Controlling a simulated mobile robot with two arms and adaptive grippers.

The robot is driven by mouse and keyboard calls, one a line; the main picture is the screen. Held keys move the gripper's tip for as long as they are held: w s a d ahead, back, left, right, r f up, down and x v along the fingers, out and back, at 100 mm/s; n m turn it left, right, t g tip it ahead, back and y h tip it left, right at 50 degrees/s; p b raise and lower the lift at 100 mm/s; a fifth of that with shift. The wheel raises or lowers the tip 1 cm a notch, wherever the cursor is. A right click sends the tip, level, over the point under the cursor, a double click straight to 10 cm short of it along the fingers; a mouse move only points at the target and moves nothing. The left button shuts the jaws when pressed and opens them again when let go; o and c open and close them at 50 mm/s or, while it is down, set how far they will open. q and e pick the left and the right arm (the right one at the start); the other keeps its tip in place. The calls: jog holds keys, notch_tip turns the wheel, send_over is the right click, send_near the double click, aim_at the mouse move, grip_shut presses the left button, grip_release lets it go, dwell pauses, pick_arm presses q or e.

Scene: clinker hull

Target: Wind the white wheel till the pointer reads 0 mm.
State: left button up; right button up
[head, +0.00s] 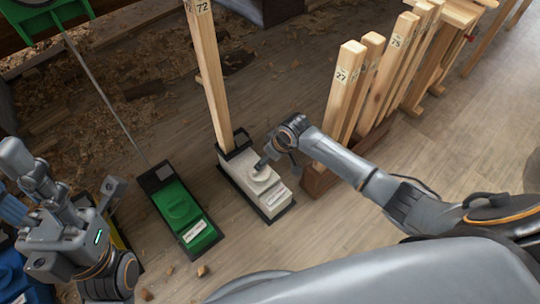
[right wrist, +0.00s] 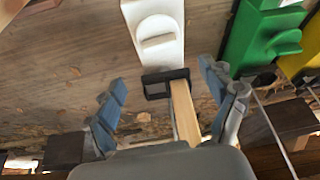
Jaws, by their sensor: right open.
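The white unit (head: 270,203) stands on the floor in a black frame, with its round white wheel (head: 259,180) on top and a small label on its near end. A tall wooden post marked 72 (head: 208,75) rises at its far end. My right gripper (head: 275,158) is at the wheel's far right side in the head view. In the right wrist view its jaws are spread and empty, with the white wheel (right wrist: 157,41) beyond the fingertips. I cannot make out the pointer or its reading. My left gripper (head: 64,170) is open and empty at the left.
A green unit (head: 183,208) with a thin rod stands left of the white one; a yellow one (right wrist: 301,60) is beyond it. Wooden posts (head: 340,95) stand in a rack at the right. Wood shavings litter the floor.

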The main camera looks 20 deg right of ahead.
jog(key=shift+s+d+r, duration=0.1)
jog(key=shift+s+r, duration=0.15)
jog(key=shift+r, duration=0.25)
